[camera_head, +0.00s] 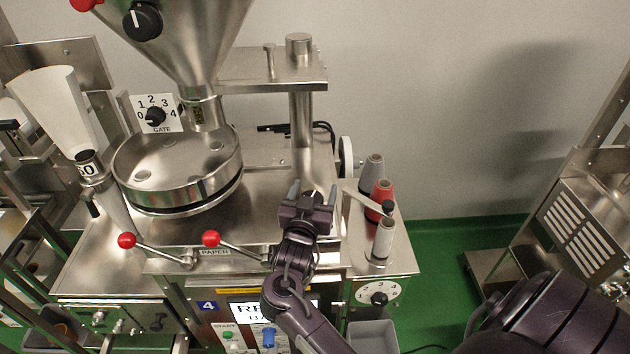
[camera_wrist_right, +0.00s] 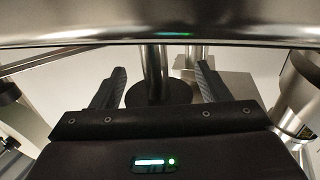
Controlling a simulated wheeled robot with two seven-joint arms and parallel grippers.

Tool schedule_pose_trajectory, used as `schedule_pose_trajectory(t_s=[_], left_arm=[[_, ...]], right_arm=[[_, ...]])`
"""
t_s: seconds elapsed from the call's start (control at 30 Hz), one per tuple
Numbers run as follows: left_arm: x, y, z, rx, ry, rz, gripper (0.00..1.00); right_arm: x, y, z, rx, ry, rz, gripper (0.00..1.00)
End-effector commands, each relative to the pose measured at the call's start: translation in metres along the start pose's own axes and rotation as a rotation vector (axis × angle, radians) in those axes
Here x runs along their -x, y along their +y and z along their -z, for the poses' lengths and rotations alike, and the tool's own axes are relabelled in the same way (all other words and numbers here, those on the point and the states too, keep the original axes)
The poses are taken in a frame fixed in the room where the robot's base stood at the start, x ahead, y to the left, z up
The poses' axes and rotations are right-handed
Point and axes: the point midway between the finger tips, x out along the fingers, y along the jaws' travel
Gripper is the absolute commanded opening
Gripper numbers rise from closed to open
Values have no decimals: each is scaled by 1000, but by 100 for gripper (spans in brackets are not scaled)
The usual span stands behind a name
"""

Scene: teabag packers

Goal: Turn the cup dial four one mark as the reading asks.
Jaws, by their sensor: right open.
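A black-knobbed dial (camera_head: 378,297) with a white numbered plate is on the front of the machine, low and right of my right forearm. I cannot read a cup label on it. The reading screen (camera_head: 246,312) is on the front panel beside a blue tag (camera_head: 208,306) marked 4; my right arm hides much of its text. My right gripper (camera_head: 313,190) is open over the machine's steel top, above and left of the dial and apart from it. In the right wrist view its fingers (camera_wrist_right: 161,72) are spread, with a dark round base and metal post beyond them. My left gripper is out of view.
A gate dial (camera_head: 155,116) stands behind the round steel drum (camera_head: 180,160). Two red-knobbed levers (camera_head: 211,239) are left of my gripper. Thread spools (camera_head: 381,192) stand to its right. A grey bin (camera_head: 373,337) is below the numbered dial. Green floor (camera_head: 440,260) is clear further right.

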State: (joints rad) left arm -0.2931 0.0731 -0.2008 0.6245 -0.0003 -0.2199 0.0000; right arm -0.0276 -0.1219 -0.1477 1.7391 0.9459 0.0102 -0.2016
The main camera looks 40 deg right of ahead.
Motion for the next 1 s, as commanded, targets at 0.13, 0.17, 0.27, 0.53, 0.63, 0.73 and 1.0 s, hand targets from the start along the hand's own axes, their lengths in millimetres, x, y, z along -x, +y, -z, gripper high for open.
schedule_pose_trajectory(t_s=[0.13, 0.17, 0.27, 0.53, 0.63, 0.73, 1.0], left_arm=[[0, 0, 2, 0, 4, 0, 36], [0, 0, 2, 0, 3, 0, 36], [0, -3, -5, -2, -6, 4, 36], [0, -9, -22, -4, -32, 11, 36], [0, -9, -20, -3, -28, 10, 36], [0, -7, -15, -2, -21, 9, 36], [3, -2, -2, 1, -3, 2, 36]], right_arm=[[1, 0, 0, 0, -1, 0, 69], [1, 0, 0, 0, -1, 0, 69], [1, 0, 0, 0, -1, 0, 68], [0, 0, 0, 0, -1, 0, 33], [0, 0, -1, 0, -2, 0, 25], [0, 1, -1, 0, -2, 1, 25], [0, 1, -1, 3, -3, 60, 25]])
